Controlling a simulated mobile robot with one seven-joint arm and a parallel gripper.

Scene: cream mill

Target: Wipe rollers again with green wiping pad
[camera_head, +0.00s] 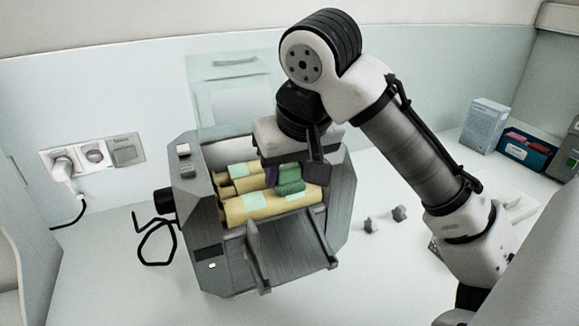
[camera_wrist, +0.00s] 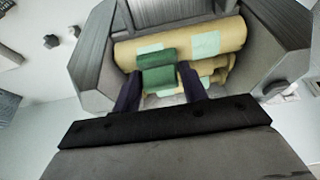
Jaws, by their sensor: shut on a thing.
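The cream mill is a dark grey machine (camera_head: 205,250) on the counter, open at the top. Its tan rollers (camera_head: 250,205) lie side by side and carry pale green patches (camera_head: 254,201); they also show in the wrist view (camera_wrist: 225,38). My gripper (camera_head: 288,170) is over the rollers from above, shut on the green wiping pad (camera_head: 290,183). In the wrist view the pad (camera_wrist: 157,68) sits between the two dark fingers of my gripper (camera_wrist: 158,85). The pad is at the rollers and overlaps the front one; whether it presses on them I cannot tell.
A sloping grey plate (camera_head: 290,255) sticks out at the mill's front. Two small grey knobs (camera_head: 385,219) lie on the counter to the right. A pale box (camera_head: 484,125) and a dark blue-red box (camera_head: 526,148) stand at the back right. A wall socket (camera_head: 92,155) with a plug is at left.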

